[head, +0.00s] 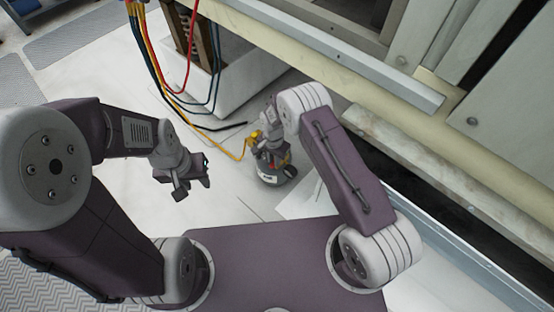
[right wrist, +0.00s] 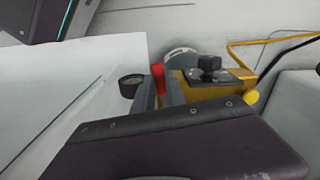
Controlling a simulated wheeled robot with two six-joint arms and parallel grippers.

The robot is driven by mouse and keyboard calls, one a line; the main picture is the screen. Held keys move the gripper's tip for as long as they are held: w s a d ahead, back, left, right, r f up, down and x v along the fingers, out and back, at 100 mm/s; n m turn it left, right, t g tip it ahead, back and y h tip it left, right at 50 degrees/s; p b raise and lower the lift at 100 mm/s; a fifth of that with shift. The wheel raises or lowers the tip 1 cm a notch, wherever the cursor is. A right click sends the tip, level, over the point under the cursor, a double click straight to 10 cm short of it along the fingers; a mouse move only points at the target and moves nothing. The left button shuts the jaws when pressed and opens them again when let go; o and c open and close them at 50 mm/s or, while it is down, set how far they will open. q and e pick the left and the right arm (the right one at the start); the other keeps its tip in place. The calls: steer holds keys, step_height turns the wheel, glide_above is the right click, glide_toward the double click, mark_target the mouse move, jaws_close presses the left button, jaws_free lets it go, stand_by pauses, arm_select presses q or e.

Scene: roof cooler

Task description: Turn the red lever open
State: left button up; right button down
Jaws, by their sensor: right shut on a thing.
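The red lever (right wrist: 158,76) stands upright beside a yellow pump body (right wrist: 205,92) in the right wrist view. My right gripper (right wrist: 160,92) has its grey fingers either side of the lever and is shut on it. In the head view the yellow part (head: 254,139) and the dark round base (head: 272,174) show under my right arm; the lever is mostly hidden there. My left gripper (head: 188,183) hangs over the pale floor to the left, empty, its fingers apart.
Yellow, blue and red hoses (head: 165,75) hang beside a white box (head: 240,88). A metal cabinet edge runs along the right. The floor near my left gripper is clear.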

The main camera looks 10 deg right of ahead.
steer(key=shift+w+a+m, duration=0.35)
steer(key=shift+m, duration=0.65)
steer(key=c, duration=1.4)
jaws_free()
steer(key=shift+o, duration=0.2)
